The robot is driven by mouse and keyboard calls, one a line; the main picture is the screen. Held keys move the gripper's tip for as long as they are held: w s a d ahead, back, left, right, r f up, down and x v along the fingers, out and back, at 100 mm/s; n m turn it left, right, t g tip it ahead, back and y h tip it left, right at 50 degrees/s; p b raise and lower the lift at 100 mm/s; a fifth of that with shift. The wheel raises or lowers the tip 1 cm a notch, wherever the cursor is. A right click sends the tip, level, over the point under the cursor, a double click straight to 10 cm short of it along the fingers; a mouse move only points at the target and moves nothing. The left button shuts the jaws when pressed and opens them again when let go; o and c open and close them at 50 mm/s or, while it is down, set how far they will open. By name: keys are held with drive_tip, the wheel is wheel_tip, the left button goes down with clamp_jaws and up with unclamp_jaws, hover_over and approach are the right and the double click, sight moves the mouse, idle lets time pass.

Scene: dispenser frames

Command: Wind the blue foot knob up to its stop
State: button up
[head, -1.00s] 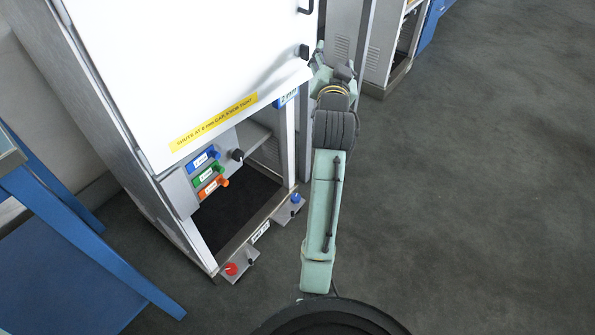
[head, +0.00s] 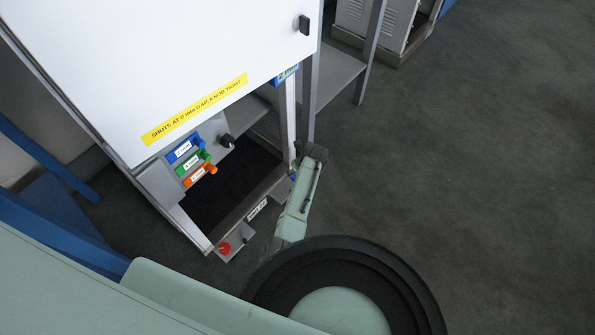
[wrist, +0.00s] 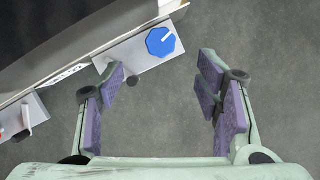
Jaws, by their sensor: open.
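The blue foot knob (wrist: 160,41) shows in the wrist view as a faceted blue disc with a white pointer mark, on a grey bracket (wrist: 125,57) at the corner of the dispenser frame. My gripper (wrist: 163,82) is open and empty, its purple-padded fingers spread wide. The knob lies beyond the fingertips, roughly between their lines and a little toward the left finger. The left finger overlaps part of the bracket in the picture; I cannot tell whether they touch.
The frame's other foot has a red knob (head: 224,248). Blue, green and orange levers (head: 197,175) and a black knob (head: 227,141) sit on the panel under the white door (head: 190,50). A blue table (head: 60,225) stands left. Floor (head: 460,150) at right is clear.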

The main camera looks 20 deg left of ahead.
drive_tip(key=shift+b+x, duration=5.2)
drive_tip(key=shift+b, duration=1.6)
drive_tip(key=shift+c, duration=0.3)
drive_tip(key=c, duration=1.1)
drive_tip(key=shift+d+n, duration=0.1)
drive_tip(key=shift+n, duration=0.2)
